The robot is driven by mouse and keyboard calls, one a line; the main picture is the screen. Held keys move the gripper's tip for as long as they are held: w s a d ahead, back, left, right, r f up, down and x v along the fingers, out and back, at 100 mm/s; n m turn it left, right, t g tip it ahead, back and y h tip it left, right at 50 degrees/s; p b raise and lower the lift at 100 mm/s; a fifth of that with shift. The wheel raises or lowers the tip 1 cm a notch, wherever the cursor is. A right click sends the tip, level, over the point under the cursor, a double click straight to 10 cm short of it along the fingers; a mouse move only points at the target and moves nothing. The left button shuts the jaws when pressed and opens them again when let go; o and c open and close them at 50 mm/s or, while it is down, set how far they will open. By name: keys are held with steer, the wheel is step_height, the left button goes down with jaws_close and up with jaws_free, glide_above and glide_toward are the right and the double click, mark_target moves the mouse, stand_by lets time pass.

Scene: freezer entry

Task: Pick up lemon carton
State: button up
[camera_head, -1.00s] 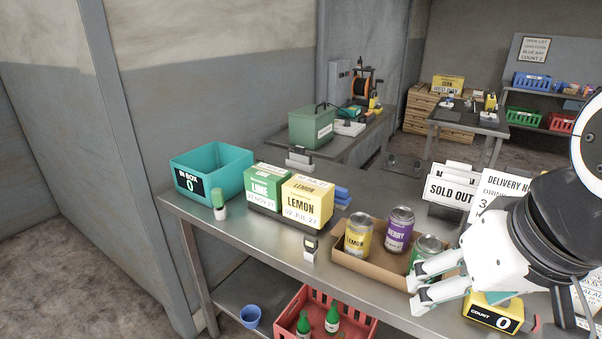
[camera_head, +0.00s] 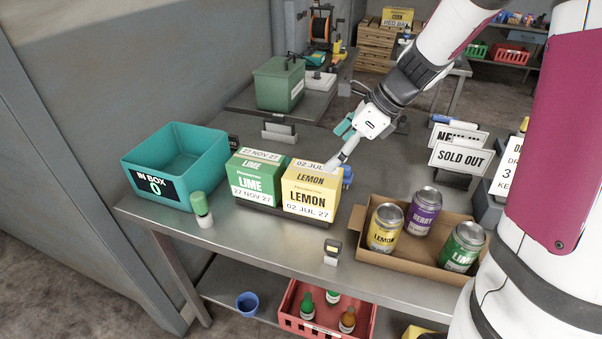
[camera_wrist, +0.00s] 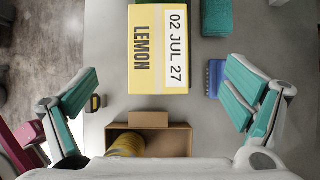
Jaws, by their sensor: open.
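The lemon carton (camera_head: 309,195) is a yellow and white box marked LEMON and 02 JUL 27. It stands upright on the metal table, just right of the green lime carton (camera_head: 258,178). In the wrist view the lemon carton (camera_wrist: 160,50) lies top up, ahead of and between the fingers. My gripper (camera_head: 343,146) is above and behind the carton in the head view, partly hiding its back right corner area. In the wrist view my gripper (camera_wrist: 160,98) is open and empty, its teal-padded fingers wide apart on either side.
A teal in-box (camera_head: 177,163) stands left of the cartons. A cardboard tray (camera_head: 414,257) with cans is at right.

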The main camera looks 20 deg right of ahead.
mark_target(305, 182)
steer(key=x, duration=1.3)
steer(key=shift+s+f, duration=0.1)
steer(key=shift+f, duration=0.25)
steer(key=shift+a, duration=0.1)
steer(key=c, duration=1.8)
